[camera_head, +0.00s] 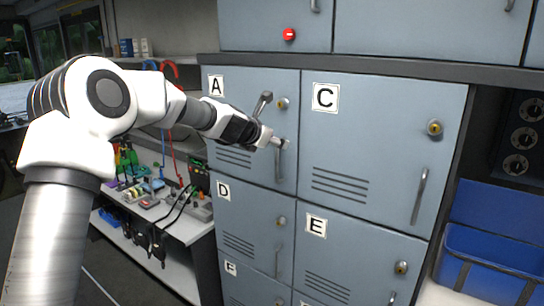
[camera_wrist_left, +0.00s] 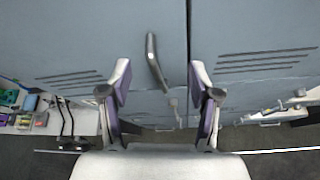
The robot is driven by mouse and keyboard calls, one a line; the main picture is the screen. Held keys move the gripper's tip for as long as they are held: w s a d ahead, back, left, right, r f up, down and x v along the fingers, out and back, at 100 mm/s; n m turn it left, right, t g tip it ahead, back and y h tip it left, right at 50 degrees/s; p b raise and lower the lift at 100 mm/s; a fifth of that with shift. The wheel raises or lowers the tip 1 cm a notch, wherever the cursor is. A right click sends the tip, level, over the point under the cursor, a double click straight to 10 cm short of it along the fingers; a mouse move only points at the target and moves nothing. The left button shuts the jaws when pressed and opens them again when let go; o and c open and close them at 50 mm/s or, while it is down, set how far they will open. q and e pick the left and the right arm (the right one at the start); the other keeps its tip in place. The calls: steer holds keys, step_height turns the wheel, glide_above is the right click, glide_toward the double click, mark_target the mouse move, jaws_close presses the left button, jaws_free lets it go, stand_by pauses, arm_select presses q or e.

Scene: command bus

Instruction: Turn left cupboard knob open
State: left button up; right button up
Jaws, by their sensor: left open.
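The grey cupboard door A (camera_head: 240,90) is shut flush with its neighbours. Its round brass-coloured knob (camera_head: 282,103) is near the door's right edge, with a grey bar handle (camera_head: 280,162) below it. My left gripper (camera_head: 270,123) is in front of door A, just left of and below the knob. In the left wrist view, my left gripper (camera_wrist_left: 160,68) has its two fingers spread apart with nothing held. The bar handle (camera_wrist_left: 155,62) shows between and beyond the fingers. The knob cannot be made out in that view. My right gripper is not in view.
Door C (camera_head: 370,150) is to the right, and doors D (camera_head: 235,215) and E (camera_head: 350,255) are below. A shelf of tools (camera_head: 150,185) stands at the left. A blue bin (camera_head: 490,265) is at the lower right. Open space lies before the doors.

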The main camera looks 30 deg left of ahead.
arm_select(q)
steer(key=shift+s+d+f+m+g, duration=0.15)
steer(key=shift+f+m, duration=0.15)
steer(key=shift+f, duration=0.7)
steer(key=shift+s+d+f+m+g, duration=0.15)
steer(key=shift+f+m, duration=0.15)
steer(key=shift+f, duration=0.65)
